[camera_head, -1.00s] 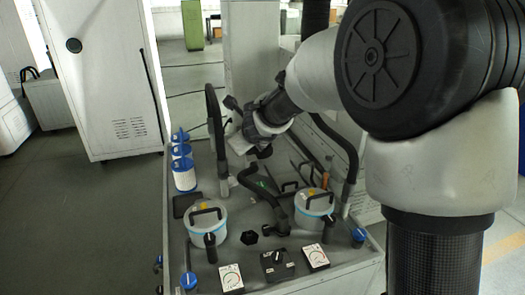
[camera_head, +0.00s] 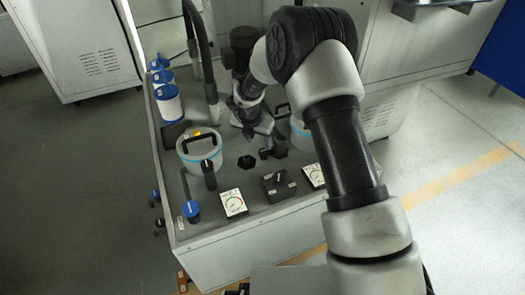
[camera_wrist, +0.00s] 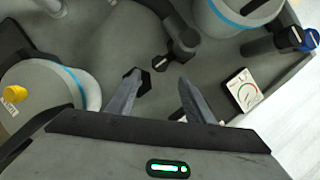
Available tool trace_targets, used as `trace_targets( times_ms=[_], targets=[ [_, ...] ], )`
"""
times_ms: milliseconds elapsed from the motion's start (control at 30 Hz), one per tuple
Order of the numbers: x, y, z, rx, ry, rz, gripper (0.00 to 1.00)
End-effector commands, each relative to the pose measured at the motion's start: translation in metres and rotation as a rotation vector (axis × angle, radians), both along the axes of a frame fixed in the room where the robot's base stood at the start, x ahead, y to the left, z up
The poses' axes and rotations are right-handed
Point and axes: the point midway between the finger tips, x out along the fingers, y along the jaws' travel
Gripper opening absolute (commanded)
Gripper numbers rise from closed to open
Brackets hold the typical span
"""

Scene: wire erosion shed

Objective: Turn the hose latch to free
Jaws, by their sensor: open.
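A black hose end (camera_wrist: 184,40) lies on the grey bench top in the wrist view. A small black lever with a white mark (camera_wrist: 160,62) sticks out beside it and looks like the hose latch. The same small black part shows in the head view (camera_head: 265,153), just below my gripper (camera_head: 256,131). In the wrist view my gripper (camera_wrist: 158,90) is open and empty. Its two fingers point toward the lever, one on each side, apart from it. The left fingertip is close to a black hexagonal knob (camera_wrist: 134,78), which also shows in the head view (camera_head: 247,161).
A lidded pot (camera_head: 199,150) stands to the left, and a second pot (camera_head: 301,132) is partly hidden behind my arm on the right. Dial gauges (camera_head: 233,204), a black switch box (camera_head: 278,187) and blue-capped bottles (camera_head: 168,104) stand around. A thick upright hose (camera_head: 203,50) rises at the back.

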Motion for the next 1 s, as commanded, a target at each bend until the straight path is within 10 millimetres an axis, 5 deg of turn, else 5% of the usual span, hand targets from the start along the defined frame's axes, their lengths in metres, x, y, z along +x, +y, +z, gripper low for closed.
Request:
trace_targets(
  times_ms=[100,400,867,1000],
  targets=[
    [0.009,-0.004,-0.028,-0.001,0.003,-0.001,0.48],
    [0.027,-0.011,-0.073,0.0,0.0,0.001,0.48],
    [0.032,-0.013,-0.083,0.0,-0.001,0.001,0.48],
    [0.032,-0.013,-0.083,0.0,-0.001,0.001,0.24]
  ],
)
